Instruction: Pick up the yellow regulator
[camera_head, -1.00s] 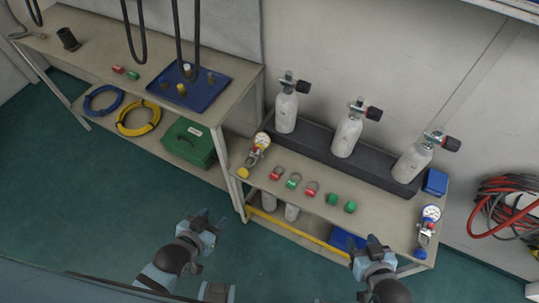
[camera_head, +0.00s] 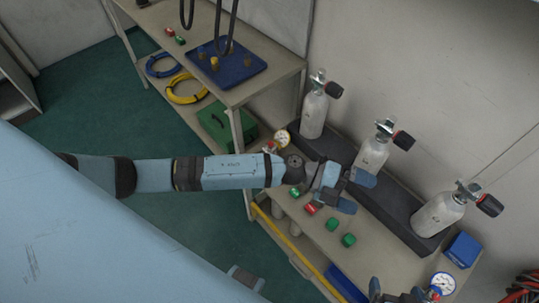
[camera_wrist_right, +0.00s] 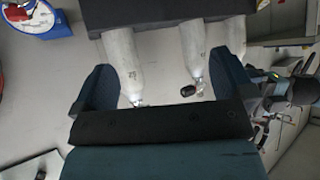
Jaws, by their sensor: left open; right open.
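The yellow regulator shows in the head view only as its round white gauge (camera_head: 282,137) and a bit of red just below, at the left end of the bench. My left forearm covers the rest of it, including its yellow knob. My left gripper (camera_head: 354,190) is open and empty above the bench, to the right of that gauge and near the cylinder block. My right gripper (camera_head: 397,293) is at the bottom edge of the head view beside the other regulator's gauge (camera_head: 443,283). In the right wrist view my right gripper's jaws (camera_wrist_right: 163,65) are apart with nothing between them.
Three white cylinders (camera_head: 437,214) stand in a dark block (camera_head: 403,210) along the bench back. Green caps (camera_head: 348,240) and red ones lie on the bench (camera_head: 372,262). A blue box (camera_head: 463,249) is at the right. A shelf table with a blue tray (camera_head: 239,74) stands left.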

